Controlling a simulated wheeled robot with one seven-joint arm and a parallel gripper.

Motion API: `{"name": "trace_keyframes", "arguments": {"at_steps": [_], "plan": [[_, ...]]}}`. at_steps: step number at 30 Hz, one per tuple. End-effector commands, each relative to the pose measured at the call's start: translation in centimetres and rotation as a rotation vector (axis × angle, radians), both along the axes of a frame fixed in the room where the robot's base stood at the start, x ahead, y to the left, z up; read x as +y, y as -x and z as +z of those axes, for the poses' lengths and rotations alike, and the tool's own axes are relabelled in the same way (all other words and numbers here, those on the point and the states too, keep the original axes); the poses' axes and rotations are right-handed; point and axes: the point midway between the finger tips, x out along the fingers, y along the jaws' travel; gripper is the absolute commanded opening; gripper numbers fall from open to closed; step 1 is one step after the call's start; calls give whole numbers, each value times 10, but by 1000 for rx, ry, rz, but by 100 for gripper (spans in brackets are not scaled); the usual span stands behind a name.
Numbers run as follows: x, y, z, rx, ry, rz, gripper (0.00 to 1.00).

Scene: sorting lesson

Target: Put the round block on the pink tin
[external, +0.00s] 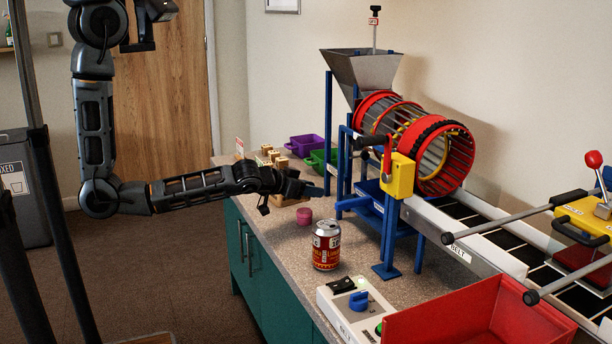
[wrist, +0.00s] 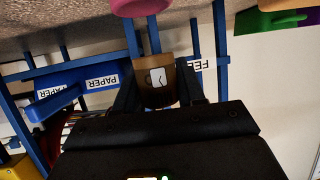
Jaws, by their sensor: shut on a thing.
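My gripper (external: 304,188) reaches over the counter from the left, and its fingers also show in the wrist view (wrist: 159,82). It is shut on a brown wooden block (wrist: 156,88) with a white picture label. Its full outline is hidden, so I cannot tell whether it is round. The pink tin (external: 304,216) stands on the counter just below my gripper, behind the soda can. In the wrist view, the tin (wrist: 140,7) is cut off at the top edge, apart from the held block.
Several wooden blocks (external: 268,153) stand behind my gripper. Purple (external: 304,145) and green (external: 318,161) bins lie farther back. A soda can (external: 326,246) stands in front of the tin. The blue frame (external: 388,235) with the red drum (external: 443,160) is close on the right.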

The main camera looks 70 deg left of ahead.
Motion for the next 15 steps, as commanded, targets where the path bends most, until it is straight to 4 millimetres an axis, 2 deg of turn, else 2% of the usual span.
{"name": "trace_keyframes", "arguments": {"at_steps": [3,6,15], "plan": [[0,1,-20,4,-1,1,10],[0,1,-30,3,-1,1,10],[-1,1,-32,1,1,-1,10]]}}
